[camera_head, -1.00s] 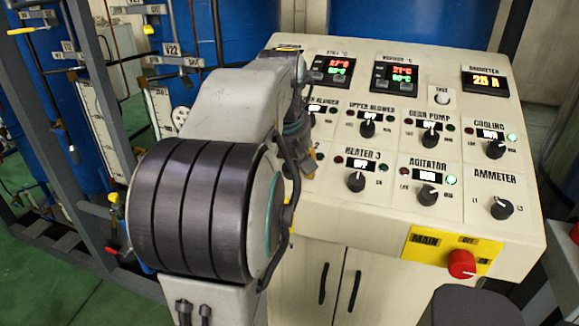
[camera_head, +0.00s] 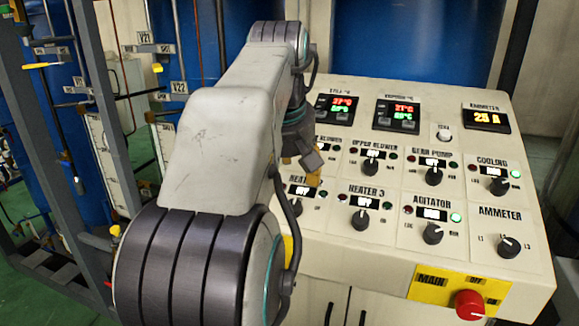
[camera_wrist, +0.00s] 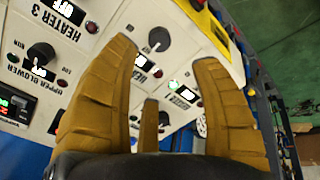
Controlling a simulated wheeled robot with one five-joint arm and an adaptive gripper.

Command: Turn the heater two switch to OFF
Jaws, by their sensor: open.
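The heater two switch (camera_head: 297,207) is a dark knob below its display (camera_head: 300,190), partly hidden by my arm in the head view. My gripper (camera_head: 309,165) has yellow-brown fingers and hangs just above the heater two section. In the wrist view my gripper (camera_wrist: 165,58) is open, its fingers spread and empty. A dark knob (camera_wrist: 155,40), apparently the heater two switch, shows between and beyond the fingertips, with a lit display beside it. Contact is not visible. Its pointer setting is too small to read.
The heater 3 knob (camera_head: 360,220) is close on the right, with the agitator knob (camera_head: 432,233) beyond. The upper blower knob (camera_head: 371,166) is above. A red main switch (camera_head: 470,304) sits at the panel's lower right. Pipe frames (camera_head: 75,150) stand at the left.

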